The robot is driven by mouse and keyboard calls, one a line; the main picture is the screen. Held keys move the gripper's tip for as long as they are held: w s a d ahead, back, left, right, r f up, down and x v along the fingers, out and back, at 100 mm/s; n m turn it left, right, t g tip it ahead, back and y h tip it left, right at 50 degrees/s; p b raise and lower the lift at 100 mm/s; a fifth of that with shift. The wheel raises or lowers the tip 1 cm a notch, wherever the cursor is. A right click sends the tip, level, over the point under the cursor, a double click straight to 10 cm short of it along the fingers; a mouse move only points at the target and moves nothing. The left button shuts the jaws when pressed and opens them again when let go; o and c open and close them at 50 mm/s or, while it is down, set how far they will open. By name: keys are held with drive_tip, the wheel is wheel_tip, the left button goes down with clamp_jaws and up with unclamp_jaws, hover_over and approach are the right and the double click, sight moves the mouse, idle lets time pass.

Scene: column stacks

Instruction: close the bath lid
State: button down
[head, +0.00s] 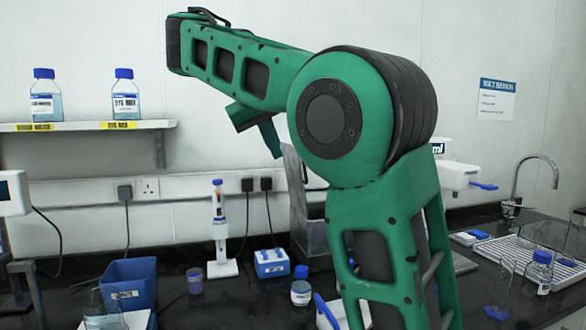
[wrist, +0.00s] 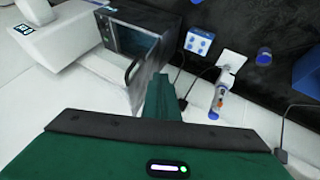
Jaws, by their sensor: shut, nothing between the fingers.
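The bath (head: 318,248) is a grey box on the dark bench, partly hidden behind my arm in the head view. Its lid (head: 294,190) looks like a grey translucent panel standing up, raised, at the bath's left side. In the wrist view the bath (wrist: 172,22) is a dark box with a see-through face and a dark curved handle (wrist: 140,58). My gripper is shut and empty; its green fingers point at the bath in the wrist view (wrist: 161,85). In the head view my gripper (head: 272,148) is just above the lid; whether they touch is unclear.
A blue rack (head: 271,263), a pipette on its stand (head: 219,230), a blue bin (head: 130,282) and a capped bottle (head: 301,288) stand left of and in front of the bath. A white device (wrist: 60,35) stands beside the bath. A shelf (head: 75,126) holds two bottles.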

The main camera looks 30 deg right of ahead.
drive_tip(key=shift+x, duration=1.05)
drive_tip(key=shift+d+f, duration=0.2)
drive_tip(key=shift+d, duration=0.05)
drive_tip(key=w+d+f, duration=0.1)
drive_tip(key=d+f, duration=0.2)
drive_tip(key=d, duration=0.3)
drive_tip(key=shift+w+d, duration=0.2)
drive_tip(key=shift+w, duration=0.05)
drive_tip(key=shift+f, duration=0.1)
